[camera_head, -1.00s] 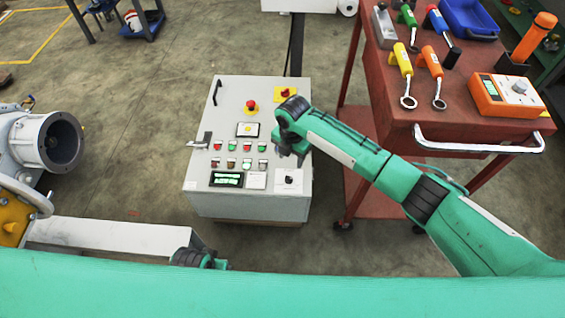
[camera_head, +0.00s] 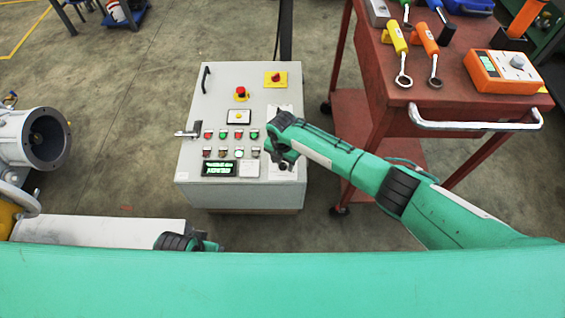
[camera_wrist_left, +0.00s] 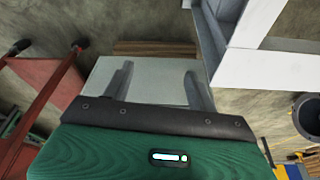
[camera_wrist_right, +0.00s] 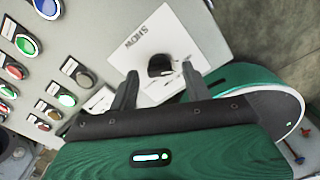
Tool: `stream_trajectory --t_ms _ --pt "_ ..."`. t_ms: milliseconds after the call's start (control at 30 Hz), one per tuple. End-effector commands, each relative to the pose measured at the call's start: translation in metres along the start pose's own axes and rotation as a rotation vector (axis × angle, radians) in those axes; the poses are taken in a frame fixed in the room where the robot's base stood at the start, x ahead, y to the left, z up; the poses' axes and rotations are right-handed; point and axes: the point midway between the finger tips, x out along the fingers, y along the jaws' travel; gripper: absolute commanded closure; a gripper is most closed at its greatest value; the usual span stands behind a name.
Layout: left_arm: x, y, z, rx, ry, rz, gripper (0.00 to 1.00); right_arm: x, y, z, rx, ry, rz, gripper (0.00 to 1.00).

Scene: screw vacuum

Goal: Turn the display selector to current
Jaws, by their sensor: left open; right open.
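The control cabinet (camera_head: 242,100) stands in the middle of the head view. The display selector is a black knob (camera_wrist_right: 160,65) on a white plate (camera_wrist_right: 152,40) at the cabinet's lower right corner. In the head view the knob (camera_head: 283,166) shows just below my right gripper (camera_head: 281,157). In the right wrist view the open fingers of that gripper (camera_wrist_right: 160,75) stand either side of the knob's lower edge; contact cannot be told. The lit green display (camera_head: 220,169) is left of the selector. My left gripper (camera_wrist_left: 157,80) is open and empty, low at the left.
Rows of coloured buttons (camera_wrist_right: 25,45) sit beside the selector plate. An emergency stop (camera_head: 240,92) is higher up. A red tool cart (camera_head: 440,110) stands right of the cabinet. A grey machine with a round opening (camera_head: 45,138) is at the left.

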Motion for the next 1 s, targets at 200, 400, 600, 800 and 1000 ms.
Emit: stream_trajectory --t_ms 200,400,600,800,1000 --pt "-0.0027 -0.0003 -0.0010 0.000 0.003 -0.001 0.42 0.0037 -0.0002 0.0003 0.000 -0.001 0.000 0.51" --pt "-0.0028 -0.0004 -0.0011 0.000 0.004 -0.001 0.42 0.0035 -0.0002 0.0002 0.000 0.000 0.000 0.67" --pt "-0.0026 -0.0004 -0.0011 0.000 0.004 -0.001 0.42 0.0034 -0.0002 0.0002 0.001 0.000 0.000 0.96" --pt "-0.0025 -0.0004 -0.0009 0.000 0.003 -0.001 0.42 0.0029 -0.0002 0.0002 0.018 0.000 0.000 0.96" --pt "0.0034 -0.0003 0.0021 0.000 -0.005 0.000 0.42 0.0019 0.0003 0.0000 0.096 0.000 0.000 0.95"
